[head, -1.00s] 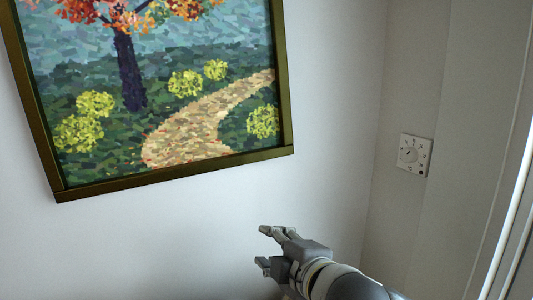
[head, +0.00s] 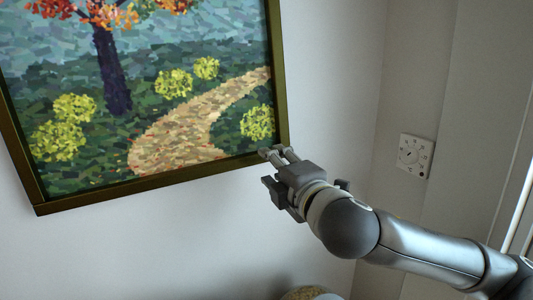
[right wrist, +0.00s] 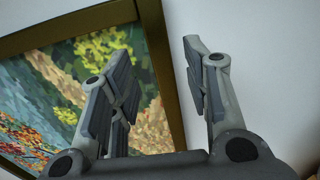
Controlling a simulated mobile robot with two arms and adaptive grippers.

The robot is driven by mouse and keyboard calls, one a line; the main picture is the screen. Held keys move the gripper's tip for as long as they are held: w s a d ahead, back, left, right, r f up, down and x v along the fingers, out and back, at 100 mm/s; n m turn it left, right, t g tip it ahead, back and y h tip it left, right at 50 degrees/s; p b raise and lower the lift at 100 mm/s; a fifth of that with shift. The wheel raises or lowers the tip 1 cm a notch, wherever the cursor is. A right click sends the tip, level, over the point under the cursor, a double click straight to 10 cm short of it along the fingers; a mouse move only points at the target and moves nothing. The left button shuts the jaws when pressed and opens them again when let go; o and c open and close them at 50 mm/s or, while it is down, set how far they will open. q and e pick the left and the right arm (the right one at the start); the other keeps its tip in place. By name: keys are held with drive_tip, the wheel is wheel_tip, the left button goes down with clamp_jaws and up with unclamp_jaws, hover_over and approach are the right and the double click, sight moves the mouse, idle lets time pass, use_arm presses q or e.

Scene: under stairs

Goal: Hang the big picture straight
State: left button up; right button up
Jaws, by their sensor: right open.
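The big picture (head: 150,100), an autumn tree and path in a dark gold-brown frame, hangs on the white wall, tilted in the head view. Its lower left corner is lower than its lower right corner. Its top is out of view. My right gripper (head: 268,167) is at the lower right corner. In the right wrist view its fingers (right wrist: 158,50) are apart and empty, one over the picture (right wrist: 60,85) and one over bare wall, with the frame's edge (right wrist: 163,65) appearing between them. I cannot tell whether they touch the frame. My left gripper is not in view.
A round pale object (head: 310,293) shows at the bottom edge, partly cut off. The wall below the picture is bare.

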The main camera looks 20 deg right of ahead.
drive_tip(key=shift+w+p, duration=0.6)
drive_tip(key=shift+w, duration=1.85)
clamp_jaws()
